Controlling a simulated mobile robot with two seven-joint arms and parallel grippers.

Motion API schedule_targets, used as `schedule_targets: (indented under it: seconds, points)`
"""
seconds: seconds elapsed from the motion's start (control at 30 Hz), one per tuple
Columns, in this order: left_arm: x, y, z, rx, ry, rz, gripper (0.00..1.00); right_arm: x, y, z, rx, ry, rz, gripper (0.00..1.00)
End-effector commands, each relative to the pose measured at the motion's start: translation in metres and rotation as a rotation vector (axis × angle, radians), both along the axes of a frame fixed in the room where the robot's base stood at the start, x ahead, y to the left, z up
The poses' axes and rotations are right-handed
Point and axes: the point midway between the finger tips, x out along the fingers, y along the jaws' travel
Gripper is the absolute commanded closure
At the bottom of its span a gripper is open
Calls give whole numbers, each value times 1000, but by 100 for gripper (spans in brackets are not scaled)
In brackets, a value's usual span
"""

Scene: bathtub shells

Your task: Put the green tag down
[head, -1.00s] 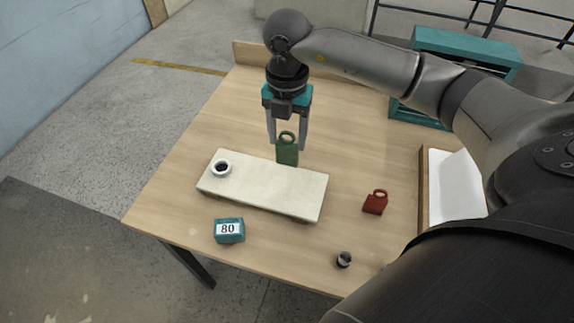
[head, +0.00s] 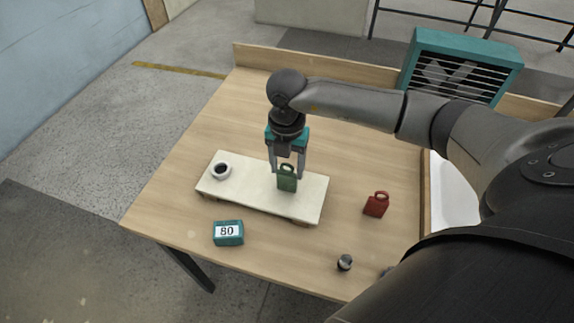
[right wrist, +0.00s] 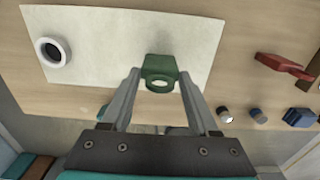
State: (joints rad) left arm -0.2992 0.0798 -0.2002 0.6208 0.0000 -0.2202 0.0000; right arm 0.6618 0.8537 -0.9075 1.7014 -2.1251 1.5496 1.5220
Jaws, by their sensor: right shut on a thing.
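The green tag (head: 287,180), a small block with a ring handle on top, is upright at the right part of the cream board (head: 244,193). My right gripper (head: 287,172) is shut on it from above, one finger on each side. In the right wrist view the green tag (right wrist: 160,69) shows between the fingertips, over the board. Whether its bottom touches the board I cannot tell. My left gripper is not in view.
A white ring with a dark centre (head: 221,171) sits at the board's left end. A teal block marked 80 (head: 228,233), a red tag (head: 376,205) and a small dark knob (head: 344,262) stand on the table. A teal slatted box (head: 462,65) is at the back right.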

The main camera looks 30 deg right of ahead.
Motion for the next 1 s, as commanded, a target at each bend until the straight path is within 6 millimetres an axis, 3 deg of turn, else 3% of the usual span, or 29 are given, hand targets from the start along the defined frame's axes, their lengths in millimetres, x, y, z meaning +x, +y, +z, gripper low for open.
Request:
schedule_targets:
  seconds: [0.07, 0.1, 0.33, 0.7, 1.0]
  points:
    - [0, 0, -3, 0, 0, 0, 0, 0, 0, -3, 0, 0, 0, 100]
    - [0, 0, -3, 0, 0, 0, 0, 0, 0, -3, 0, 0, 0, 37]
    - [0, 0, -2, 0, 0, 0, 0, 0, 0, -3, 0, 0, 0, 11]
    - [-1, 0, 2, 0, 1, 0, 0, 0, 0, 4, 1, -1, 0, 9]
    - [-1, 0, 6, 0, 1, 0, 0, 2, 0, 62, 0, -6, 1, 9]
